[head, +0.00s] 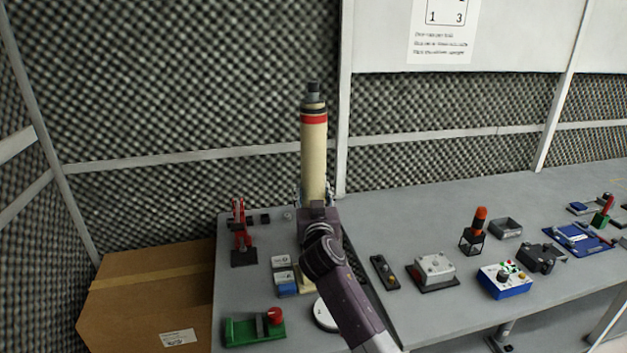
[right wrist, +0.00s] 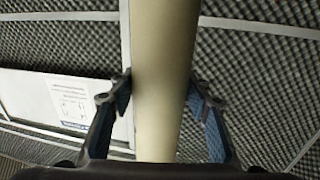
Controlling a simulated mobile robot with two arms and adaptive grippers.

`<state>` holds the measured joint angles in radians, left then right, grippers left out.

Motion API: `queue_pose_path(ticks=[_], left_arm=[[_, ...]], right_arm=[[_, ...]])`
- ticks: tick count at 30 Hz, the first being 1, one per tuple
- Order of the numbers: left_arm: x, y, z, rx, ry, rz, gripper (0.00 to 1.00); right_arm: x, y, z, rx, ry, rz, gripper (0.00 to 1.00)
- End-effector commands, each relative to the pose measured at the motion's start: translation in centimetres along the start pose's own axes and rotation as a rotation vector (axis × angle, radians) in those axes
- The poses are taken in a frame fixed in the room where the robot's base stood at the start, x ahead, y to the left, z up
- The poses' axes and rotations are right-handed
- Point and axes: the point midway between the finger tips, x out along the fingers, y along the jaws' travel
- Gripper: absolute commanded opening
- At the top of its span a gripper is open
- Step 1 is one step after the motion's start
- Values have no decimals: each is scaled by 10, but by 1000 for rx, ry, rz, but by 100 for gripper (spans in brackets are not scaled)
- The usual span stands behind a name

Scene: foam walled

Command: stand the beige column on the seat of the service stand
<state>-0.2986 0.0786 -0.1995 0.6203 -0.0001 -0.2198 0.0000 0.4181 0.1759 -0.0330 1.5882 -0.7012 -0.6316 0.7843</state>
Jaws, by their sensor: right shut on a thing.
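The beige column (head: 313,155) has black and red bands near its top and a dark cap. It stands upright in my right gripper (head: 314,196), above the grey table. In the right wrist view the column (right wrist: 165,80) passes between the two blue-padded fingers of the right gripper (right wrist: 163,92), which is shut on it. The column's lower end is hidden behind the gripper and arm. I cannot tell for sure which thing is the service stand; it may be hidden behind my right arm. My left gripper is not in view.
The grey table (head: 400,215) holds a red device (head: 241,238) and a green block with a red knob (head: 255,329) at left. A white disc (head: 325,313) lies by my arm. A grey box (head: 434,268) and an orange-topped holder (head: 472,240) stand right. A cardboard box (head: 150,290) is left.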

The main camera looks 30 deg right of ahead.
Motion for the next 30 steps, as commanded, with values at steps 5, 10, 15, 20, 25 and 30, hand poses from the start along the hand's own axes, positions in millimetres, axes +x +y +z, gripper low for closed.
queue_pose_path(ticks=[5,10,15,20,25,30], left_arm=[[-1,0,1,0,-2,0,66],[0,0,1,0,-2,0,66],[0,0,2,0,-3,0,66],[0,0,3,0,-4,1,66],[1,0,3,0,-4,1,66],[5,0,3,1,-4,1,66]], right_arm=[[0,-1,-3,0,18,-4,0],[0,0,5,1,2,-1,46],[0,0,5,1,2,-1,62],[0,0,5,1,2,-1,62],[-3,0,6,1,3,-2,62],[-21,-1,7,2,3,-3,62]])
